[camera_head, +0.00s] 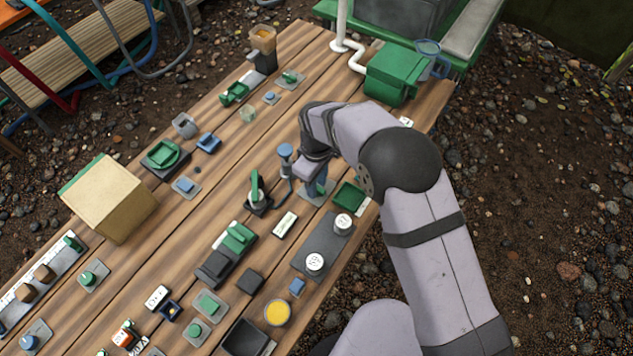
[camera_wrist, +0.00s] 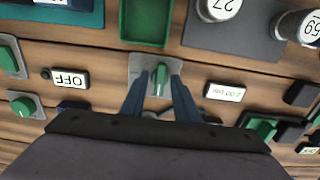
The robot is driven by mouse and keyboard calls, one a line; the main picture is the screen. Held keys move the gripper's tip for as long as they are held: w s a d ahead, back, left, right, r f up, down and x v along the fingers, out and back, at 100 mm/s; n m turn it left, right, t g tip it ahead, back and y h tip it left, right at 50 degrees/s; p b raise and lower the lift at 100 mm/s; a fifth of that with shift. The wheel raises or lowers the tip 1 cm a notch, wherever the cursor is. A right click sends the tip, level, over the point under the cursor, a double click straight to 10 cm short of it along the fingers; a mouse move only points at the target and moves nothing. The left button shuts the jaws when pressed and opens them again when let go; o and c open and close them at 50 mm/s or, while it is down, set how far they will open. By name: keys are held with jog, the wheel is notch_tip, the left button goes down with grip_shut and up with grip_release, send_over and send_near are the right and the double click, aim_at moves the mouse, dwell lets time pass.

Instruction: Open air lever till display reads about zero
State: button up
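A small upright green lever (camera_wrist: 159,78) on a grey plate (camera_wrist: 140,63) lies between my fingertips in the wrist view. In the head view my gripper (camera_head: 318,188) is low over that plate and mostly hides the lever. My gripper (camera_wrist: 160,90) looks open, one blue finger on each side of the lever, with a small gap visible. A white display (camera_wrist: 225,91) beside it reads about 2.00 bar, upside down; it also shows in the head view (camera_head: 285,224). Another green lever on a dark base (camera_head: 256,186) stands left of my gripper; I cannot tell which is labelled air.
A green tray (camera_head: 348,196) and a dark mat (camera_head: 328,243) with two round white-topped gauges lie close to my gripper. A blue-topped cylinder (camera_head: 285,152) stands just left. A cardboard box (camera_head: 108,198) is far left. Several switches crowd the table's front; bare planks lie between.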

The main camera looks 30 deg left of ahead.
jog(key=c, duration=0.5)
jog(key=m, duration=0.4)
jog(key=shift+p, duration=0.3)
jog(key=shift+m, duration=1)
